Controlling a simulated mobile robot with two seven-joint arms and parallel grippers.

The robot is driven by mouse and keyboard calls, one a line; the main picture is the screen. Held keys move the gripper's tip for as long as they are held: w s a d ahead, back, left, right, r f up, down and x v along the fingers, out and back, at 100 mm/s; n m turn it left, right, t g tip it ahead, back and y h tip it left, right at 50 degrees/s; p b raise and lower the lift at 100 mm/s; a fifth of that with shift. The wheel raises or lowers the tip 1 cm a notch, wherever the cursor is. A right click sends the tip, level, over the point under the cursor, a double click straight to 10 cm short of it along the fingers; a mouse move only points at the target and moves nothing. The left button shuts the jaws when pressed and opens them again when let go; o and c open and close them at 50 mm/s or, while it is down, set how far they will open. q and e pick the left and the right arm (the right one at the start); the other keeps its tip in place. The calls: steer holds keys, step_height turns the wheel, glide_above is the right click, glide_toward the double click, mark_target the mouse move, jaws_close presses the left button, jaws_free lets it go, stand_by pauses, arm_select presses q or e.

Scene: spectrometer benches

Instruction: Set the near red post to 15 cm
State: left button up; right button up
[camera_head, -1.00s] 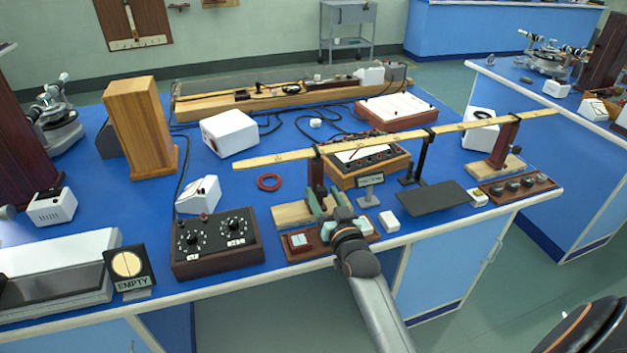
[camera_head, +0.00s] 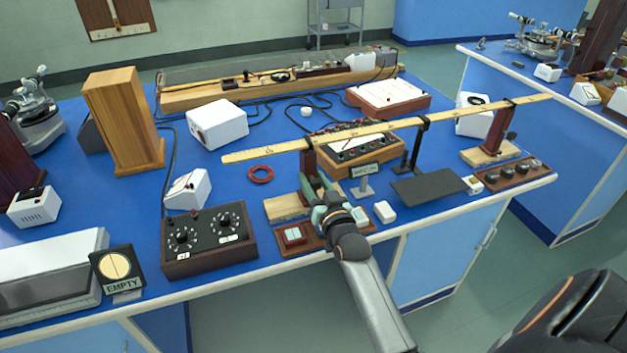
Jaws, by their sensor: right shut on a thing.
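The near red post (camera_head: 308,160) stands upright on a pale wooden base (camera_head: 284,208) near the bench's front edge. A long wooden scale (camera_head: 272,151) runs across its top toward a second dark red post (camera_head: 502,126) at the right. The scale's markings are too small to read. My right gripper (camera_head: 320,186) reaches in from the front. Its greenish fingers are shut at the lower part of the near red post and partly hide it. The exact spot gripped is hidden. My left gripper is not in view.
A black knob box (camera_head: 208,240) stands left. A white block (camera_head: 384,212), a small sign (camera_head: 364,175) and a dark plate (camera_head: 428,187) lie right. A black stand (camera_head: 416,150) rises under the scale.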

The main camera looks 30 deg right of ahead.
jaws_close()
stand_by(0.9)
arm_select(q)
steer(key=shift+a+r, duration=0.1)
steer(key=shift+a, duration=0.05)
arm_select(e)
steer(key=shift+a+r, duration=0.1)
